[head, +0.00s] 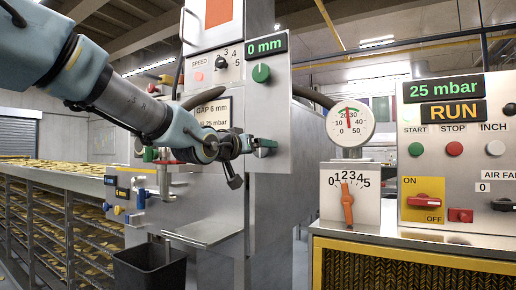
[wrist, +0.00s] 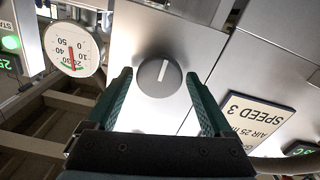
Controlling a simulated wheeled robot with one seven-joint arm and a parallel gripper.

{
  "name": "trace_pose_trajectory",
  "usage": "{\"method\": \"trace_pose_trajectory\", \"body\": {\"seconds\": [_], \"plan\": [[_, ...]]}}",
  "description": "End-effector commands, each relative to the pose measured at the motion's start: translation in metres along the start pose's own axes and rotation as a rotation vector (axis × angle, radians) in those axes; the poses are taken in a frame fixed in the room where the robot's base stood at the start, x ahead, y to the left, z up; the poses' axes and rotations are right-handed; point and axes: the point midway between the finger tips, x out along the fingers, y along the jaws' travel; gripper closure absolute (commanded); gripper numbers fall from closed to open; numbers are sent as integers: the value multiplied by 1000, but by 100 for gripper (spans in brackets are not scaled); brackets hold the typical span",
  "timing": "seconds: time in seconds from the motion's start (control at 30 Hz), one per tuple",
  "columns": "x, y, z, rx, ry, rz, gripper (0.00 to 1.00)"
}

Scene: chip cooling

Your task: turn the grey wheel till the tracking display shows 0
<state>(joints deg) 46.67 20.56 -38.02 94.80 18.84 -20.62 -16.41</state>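The grey wheel (wrist: 159,78) is a round knob with a white pointer line, on a metal panel in the wrist view. My gripper (head: 250,160) is at the front of the machine column in the head view and hides the wheel there. In the wrist view its two green fingers stand open, one on each side of the wheel, with a narrow gap on both sides. I cannot tell whether the fingertips reach the wheel's depth. A green-lit display (head: 265,46) on the column reads "0 mm"; no tracking label is legible on it.
A green knob (head: 261,73) sits below the display. A pressure dial (head: 350,123) and an orange lever (head: 347,204) stand to the right. The control panel (head: 470,150) shows "25 mbar" and "RUN". A black bin (head: 150,270) stands below my arm. A chip-covered belt (head: 50,172) runs at left.

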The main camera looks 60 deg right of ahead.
Motion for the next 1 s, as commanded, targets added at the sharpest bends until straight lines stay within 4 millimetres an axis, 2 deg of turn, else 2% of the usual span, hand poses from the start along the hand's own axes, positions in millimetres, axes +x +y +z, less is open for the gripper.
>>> {"method": "trace_pose_trajectory", "body": {"seconds": [0.03, 0.1, 0.47, 1.0], "plan": [[0, 0, -1, 0, 1, 0, 8], [0, 0, -1, 1, 2, 0, 1], [-6, -1, -2, 1, 4, -1, 1], [-92, 0, -2, 5, 3, -2, 1]]}}
